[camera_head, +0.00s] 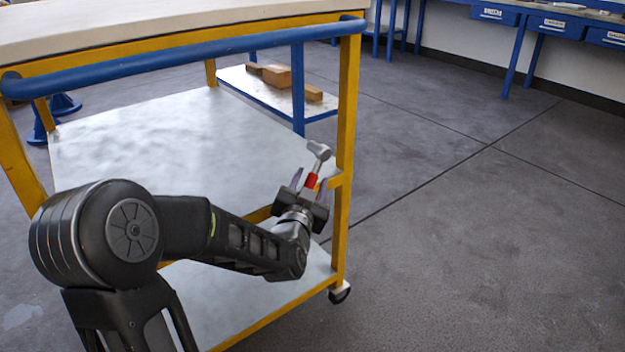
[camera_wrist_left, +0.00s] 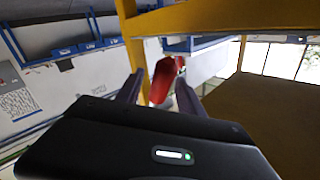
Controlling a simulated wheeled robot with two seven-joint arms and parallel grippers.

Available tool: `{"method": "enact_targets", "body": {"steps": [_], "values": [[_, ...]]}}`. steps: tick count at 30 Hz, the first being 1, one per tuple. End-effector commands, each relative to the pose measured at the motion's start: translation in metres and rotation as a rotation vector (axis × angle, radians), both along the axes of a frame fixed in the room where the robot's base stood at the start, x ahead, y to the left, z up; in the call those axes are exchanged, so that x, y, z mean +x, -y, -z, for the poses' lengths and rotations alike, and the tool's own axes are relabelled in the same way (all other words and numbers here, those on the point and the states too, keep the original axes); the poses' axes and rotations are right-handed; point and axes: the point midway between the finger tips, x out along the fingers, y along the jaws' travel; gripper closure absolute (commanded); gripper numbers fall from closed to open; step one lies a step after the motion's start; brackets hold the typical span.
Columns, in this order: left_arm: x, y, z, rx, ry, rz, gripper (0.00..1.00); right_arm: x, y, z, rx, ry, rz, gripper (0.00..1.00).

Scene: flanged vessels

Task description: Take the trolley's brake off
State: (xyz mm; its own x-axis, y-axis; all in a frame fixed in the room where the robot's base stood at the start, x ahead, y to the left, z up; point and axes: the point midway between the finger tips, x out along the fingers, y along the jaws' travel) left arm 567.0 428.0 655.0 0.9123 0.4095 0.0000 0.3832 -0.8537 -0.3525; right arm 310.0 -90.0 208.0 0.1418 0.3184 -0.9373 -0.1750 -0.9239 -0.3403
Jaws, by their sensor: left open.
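The trolley (camera_head: 350,110) has a yellow frame, a blue push handle (camera_head: 190,52) and pale shelves. A small lever (camera_head: 312,180) with a red grip and a grey knobbed end (camera_head: 319,150) shows beside its right front post. I take this lever to be the brake. My left gripper (camera_head: 309,183) is open at the lever, a finger on each side of the red part in the picture. In the left wrist view the red grip (camera_wrist_left: 164,80) shows between the fingertips (camera_wrist_left: 158,94). Contact cannot be told. The lever's mount is hidden. My right gripper is not in view.
The yellow post and shelf rail stand close to the left gripper. A caster (camera_head: 340,292) is at the post's foot. Brown boxes (camera_head: 277,76) lie on a low shelf behind. Blue benches (camera_head: 555,24) line the back wall. The floor at right is clear.

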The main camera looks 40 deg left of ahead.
Motion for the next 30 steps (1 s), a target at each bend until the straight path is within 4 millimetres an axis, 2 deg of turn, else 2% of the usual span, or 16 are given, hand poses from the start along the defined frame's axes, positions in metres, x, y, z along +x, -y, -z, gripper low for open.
{"method": "enact_targets", "body": {"steps": [6, 14, 30], "values": [[0.019, -0.008, 0.000, 0.000, 0.001, 0.000, 0.55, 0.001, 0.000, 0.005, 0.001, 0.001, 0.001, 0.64], [0.021, -0.009, 0.000, 0.001, 0.000, 0.000, 0.55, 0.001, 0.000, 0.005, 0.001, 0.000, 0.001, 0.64], [0.021, -0.009, 0.000, 0.001, 0.000, 0.000, 0.98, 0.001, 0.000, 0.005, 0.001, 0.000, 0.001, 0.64]]}}
